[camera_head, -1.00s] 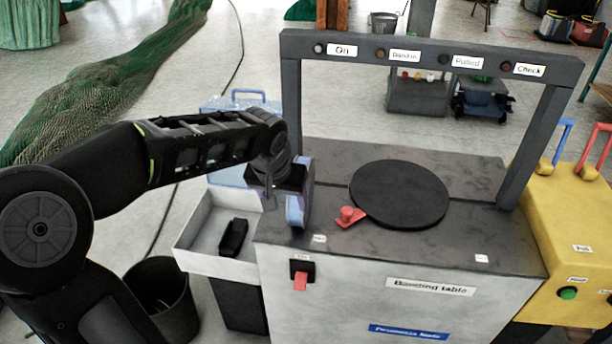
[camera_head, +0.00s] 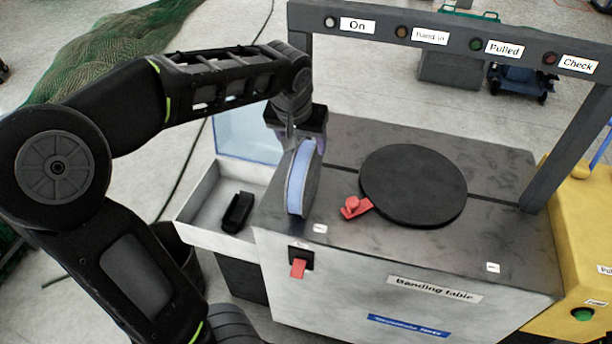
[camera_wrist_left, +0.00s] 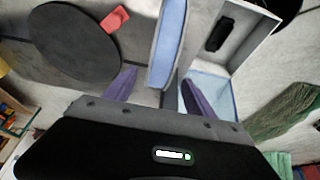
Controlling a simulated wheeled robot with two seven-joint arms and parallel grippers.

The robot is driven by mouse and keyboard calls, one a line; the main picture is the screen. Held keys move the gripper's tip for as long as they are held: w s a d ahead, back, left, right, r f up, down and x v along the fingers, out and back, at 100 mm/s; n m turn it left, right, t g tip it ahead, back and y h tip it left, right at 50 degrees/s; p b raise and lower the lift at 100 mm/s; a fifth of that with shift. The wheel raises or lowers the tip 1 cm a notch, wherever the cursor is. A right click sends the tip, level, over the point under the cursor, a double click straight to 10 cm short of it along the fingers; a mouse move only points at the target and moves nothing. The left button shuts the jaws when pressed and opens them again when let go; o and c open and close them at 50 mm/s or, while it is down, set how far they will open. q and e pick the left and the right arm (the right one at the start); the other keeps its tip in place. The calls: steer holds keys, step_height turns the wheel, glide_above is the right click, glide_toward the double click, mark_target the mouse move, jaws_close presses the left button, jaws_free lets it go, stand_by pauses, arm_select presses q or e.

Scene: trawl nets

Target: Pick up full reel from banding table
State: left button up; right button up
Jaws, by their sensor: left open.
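The banding table (camera_head: 480,220) has a grey top with a black round disc (camera_head: 412,186) and a small red piece (camera_head: 354,207) beside it. A reel with a pale blue rim (camera_head: 299,182) stands upright on edge at the table's left end. My left gripper (camera_head: 303,144) is open at the reel's top. In the left wrist view its purple fingers (camera_wrist_left: 158,92) lie on either side of the reel (camera_wrist_left: 169,42), with gaps visible; I cannot tell whether either finger touches it. My right gripper is in no view.
A white tray (camera_head: 192,226) holding a black block (camera_head: 237,212) adjoins the table's left side. The labelled frame (camera_head: 463,42) rises over the table's back. A yellow unit (camera_head: 582,235) stands at the right. A red switch (camera_head: 298,268) is on the table front.

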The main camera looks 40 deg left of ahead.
arm_select(q)
steer(key=shift+x, duration=1)
steer(key=p+x, duration=0.1)
steer(key=x, duration=0.4)
steer(key=shift+f, duration=0.15)
steer(key=shift+c, duration=0.2)
jaws_close()
stand_by(0.6)
